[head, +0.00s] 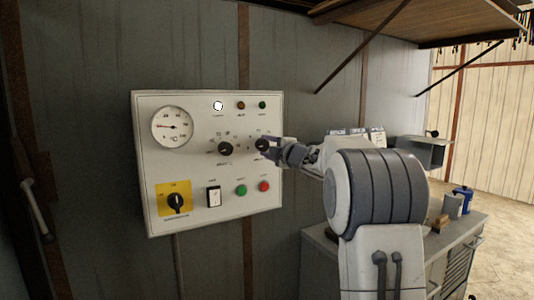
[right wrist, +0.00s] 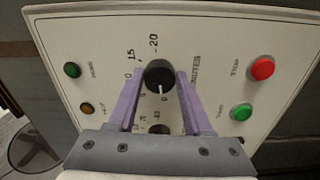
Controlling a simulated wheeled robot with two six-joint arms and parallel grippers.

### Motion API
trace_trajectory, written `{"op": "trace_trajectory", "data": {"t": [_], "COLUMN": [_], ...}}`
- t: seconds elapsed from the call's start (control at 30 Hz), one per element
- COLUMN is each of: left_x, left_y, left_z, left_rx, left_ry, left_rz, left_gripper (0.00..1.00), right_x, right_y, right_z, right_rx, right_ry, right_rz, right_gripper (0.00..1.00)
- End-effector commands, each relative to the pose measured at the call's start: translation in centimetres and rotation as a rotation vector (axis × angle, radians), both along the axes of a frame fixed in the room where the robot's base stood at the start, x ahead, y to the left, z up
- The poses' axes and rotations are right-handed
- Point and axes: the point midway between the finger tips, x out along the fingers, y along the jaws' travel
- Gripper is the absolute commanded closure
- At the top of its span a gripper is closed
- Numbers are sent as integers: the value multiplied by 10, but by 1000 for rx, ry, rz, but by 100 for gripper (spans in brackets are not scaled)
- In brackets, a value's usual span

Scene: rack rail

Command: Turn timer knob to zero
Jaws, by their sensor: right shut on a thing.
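The timer knob (head: 262,145) is the black round knob at the right of the white control panel (head: 150,222) in the head view. My right gripper (head: 269,149) reaches it from the right and is shut on it. In the right wrist view the knob (right wrist: 158,72) sits between the two purple fingers. Its white pointer line points down in that picture, away from the 15 and 20 marks printed above the knob. Some of the scale is hidden by the fingers. My left gripper is not in view.
A second black knob (head: 225,149) is just left of the timer knob. A red button (head: 264,186), a green button (head: 241,190), a white switch (head: 214,196) and a yellow-plated rotary switch (head: 176,201) sit below. A gauge (head: 173,127) is upper left. A workbench (head: 455,232) stands right.

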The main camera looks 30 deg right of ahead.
Motion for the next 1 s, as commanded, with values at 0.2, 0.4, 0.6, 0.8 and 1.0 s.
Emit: {"op": "trace_trajectory", "data": {"t": [0.2,0.4,0.6,0.8,1.0], "left_x": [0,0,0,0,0], "left_y": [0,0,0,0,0], "left_z": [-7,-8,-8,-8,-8], "left_rx": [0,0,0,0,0], "left_ry": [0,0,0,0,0], "left_rz": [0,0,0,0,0], "left_gripper": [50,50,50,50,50], "right_x": [0,0,0,0,0], "right_y": [1,1,1,1,0], "right_z": [-2,-1,-1,-1,-1], "right_rx": [-74,-99,-103,-102,-100], "right_ry": [-2,-2,-1,-1,-1], "right_rz": [1,2,2,2,1], "right_gripper": [100,100,100,38,19]}}
